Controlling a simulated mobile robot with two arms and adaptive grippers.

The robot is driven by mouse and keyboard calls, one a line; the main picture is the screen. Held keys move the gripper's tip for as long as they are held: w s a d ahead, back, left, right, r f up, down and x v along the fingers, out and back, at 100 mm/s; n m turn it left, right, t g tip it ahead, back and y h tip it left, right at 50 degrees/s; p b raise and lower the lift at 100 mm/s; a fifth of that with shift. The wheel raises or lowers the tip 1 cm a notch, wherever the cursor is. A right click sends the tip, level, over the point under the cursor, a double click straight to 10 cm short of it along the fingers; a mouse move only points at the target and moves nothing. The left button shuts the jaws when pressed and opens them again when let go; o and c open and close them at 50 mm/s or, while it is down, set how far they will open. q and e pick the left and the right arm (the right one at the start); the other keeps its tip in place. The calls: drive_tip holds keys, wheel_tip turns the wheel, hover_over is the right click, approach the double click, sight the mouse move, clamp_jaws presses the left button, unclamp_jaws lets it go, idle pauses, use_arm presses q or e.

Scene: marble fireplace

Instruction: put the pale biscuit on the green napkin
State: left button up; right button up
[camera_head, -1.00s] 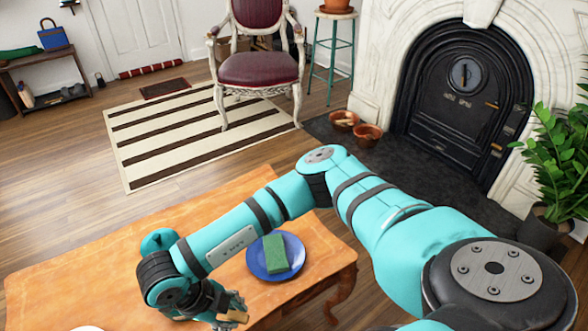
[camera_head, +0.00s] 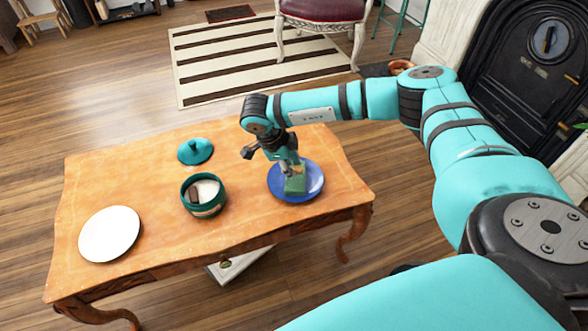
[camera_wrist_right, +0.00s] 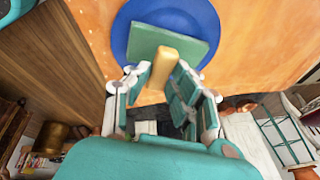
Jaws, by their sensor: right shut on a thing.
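The green napkin (camera_head: 296,187) lies on a blue plate (camera_head: 314,187) near the table's right end. My right gripper (camera_head: 291,168) is over the plate, shut on the pale biscuit (camera_head: 299,171). In the right wrist view the biscuit (camera_wrist_right: 163,66) stands out lengthwise from between the fingers, its far end overlapping the near edge of the napkin (camera_wrist_right: 168,42). The plate (camera_wrist_right: 205,18) shows around the napkin. I cannot tell whether the biscuit touches the napkin. My left gripper is out of view.
On the wooden table (camera_head: 130,180), an open teal jar (camera_head: 205,208) stands left of the plate, with a dark piece and something pale inside. Its teal lid (camera_head: 195,151) lies behind it. A white plate (camera_head: 110,234) lies at the left end. The table's front middle is clear.

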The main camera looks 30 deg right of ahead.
sight(294, 168)
drive_tip(key=shift+w+d+f, duration=0.15)
drive_tip(key=shift+w+d, duration=0.4)
drive_tip(key=shift+d, duration=0.3)
drive_tip(key=shift+d+f, duration=0.1)
drive_tip(key=shift+f, duration=0.05)
wheel_tip(294, 168, down, 3)
drive_tip(key=shift+f+b, duration=0.15)
drive_tip(key=shift+b, duration=0.4)
drive_tip(key=o, duration=0.9)
